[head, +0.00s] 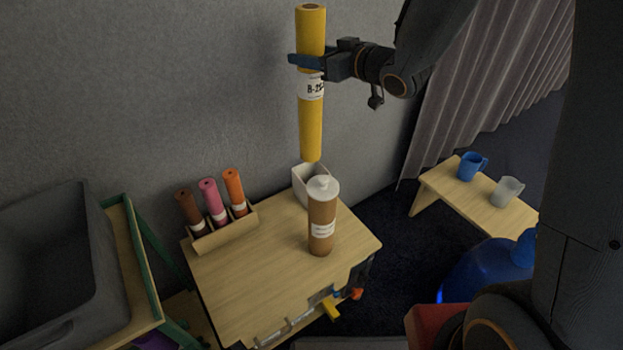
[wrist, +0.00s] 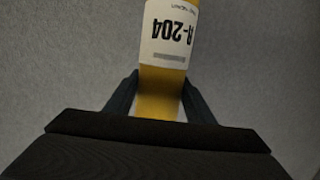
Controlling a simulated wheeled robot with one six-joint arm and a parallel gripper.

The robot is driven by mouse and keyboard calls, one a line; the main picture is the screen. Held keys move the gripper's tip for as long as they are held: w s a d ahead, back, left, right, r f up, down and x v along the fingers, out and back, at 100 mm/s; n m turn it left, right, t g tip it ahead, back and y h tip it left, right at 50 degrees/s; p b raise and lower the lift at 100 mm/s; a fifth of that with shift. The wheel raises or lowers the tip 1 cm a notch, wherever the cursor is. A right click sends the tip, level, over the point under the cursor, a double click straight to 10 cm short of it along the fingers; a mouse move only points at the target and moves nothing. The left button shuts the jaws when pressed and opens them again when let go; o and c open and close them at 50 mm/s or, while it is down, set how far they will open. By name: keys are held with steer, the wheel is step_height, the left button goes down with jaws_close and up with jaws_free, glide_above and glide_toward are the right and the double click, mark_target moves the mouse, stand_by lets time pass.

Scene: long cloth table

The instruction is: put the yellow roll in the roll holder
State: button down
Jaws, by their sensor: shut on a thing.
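The yellow roll (head: 311,130) is long and stands upright in the air, with a white printed label around its middle. My gripper (head: 308,64) is shut on it above the label, high over the back of the small wooden table. In the wrist view the yellow roll (wrist: 160,103) lies between the two dark fingers, its label reading upside down. The roll holder (head: 226,233) is a wooden rack at the table's left back. It holds a brown roll (head: 190,208), a pink roll (head: 211,198) and an orange roll (head: 234,188). The held roll is to the right of the rack and above it.
A brown bottle (head: 321,230) with a white cap stands on the table, right of the rack. A white open box (head: 302,187) is behind it. A grey bin (head: 92,262) stands at left. A bench (head: 455,204) at right holds a blue mug (head: 467,167) and a pale mug (head: 507,191).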

mark_target(311, 120)
step_height(311, 120, down, 18)
steer(key=shift+r+b, duration=0.1)
steer(key=shift+b, duration=0.45)
stand_by(0.3)
steer(key=c, duration=0.8)
jaws_free()
steer(key=shift+f, duration=0.2)
